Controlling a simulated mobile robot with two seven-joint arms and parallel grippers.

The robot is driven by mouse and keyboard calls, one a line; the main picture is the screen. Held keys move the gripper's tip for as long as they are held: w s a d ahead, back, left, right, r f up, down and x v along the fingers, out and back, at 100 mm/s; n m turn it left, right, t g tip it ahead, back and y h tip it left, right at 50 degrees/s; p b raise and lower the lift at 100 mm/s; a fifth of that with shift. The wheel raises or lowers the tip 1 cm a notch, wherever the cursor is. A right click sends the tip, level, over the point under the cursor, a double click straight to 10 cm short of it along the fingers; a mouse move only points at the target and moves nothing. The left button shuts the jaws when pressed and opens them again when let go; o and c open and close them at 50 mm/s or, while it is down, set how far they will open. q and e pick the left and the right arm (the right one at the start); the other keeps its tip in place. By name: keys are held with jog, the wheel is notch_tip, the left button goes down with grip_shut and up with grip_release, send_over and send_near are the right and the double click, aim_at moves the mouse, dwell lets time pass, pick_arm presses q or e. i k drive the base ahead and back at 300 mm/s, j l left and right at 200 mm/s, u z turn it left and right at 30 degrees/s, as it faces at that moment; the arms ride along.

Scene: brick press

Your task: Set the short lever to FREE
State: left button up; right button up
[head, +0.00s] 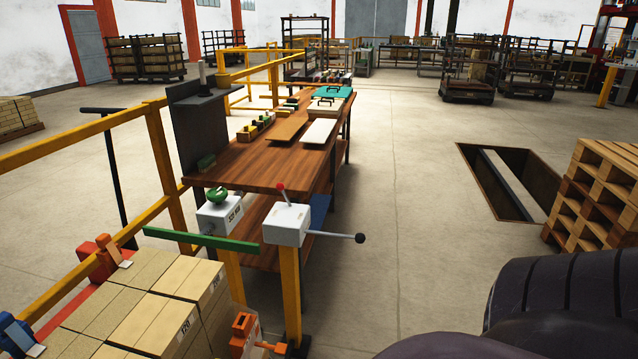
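A white control box (287,225) stands on a yellow post in front of the wooden workbench. A short lever with a red knob (281,187) rises from its top, tilted slightly to the left. A longer lever with a black ball (360,238) sticks out to the right from the same box, nearly level. No FREE marking can be read from here. Neither of my grippers is in view. Dark rounded parts at the lower right look like my own arm.
A second white box (219,215) with a green knob (217,195) stands left of it, behind a green bar (200,240). Stacked bricks (140,300) fill the lower left. A floor pit (500,180) and wooden pallets (600,190) lie right. The floor between is clear.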

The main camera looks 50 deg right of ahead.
aim_at(280, 186)
jog(key=z, duration=1.45)
jog(key=i+l+u, duration=0.45)
jog(key=l, duration=0.5)
jog(key=i+l+u, duration=0.45)
jog(key=l, duration=0.6)
jog(key=l+u, duration=0.45)
jog(key=l, duration=0.65)
jog(key=l+u, duration=0.45)
jog(key=l, duration=0.7)
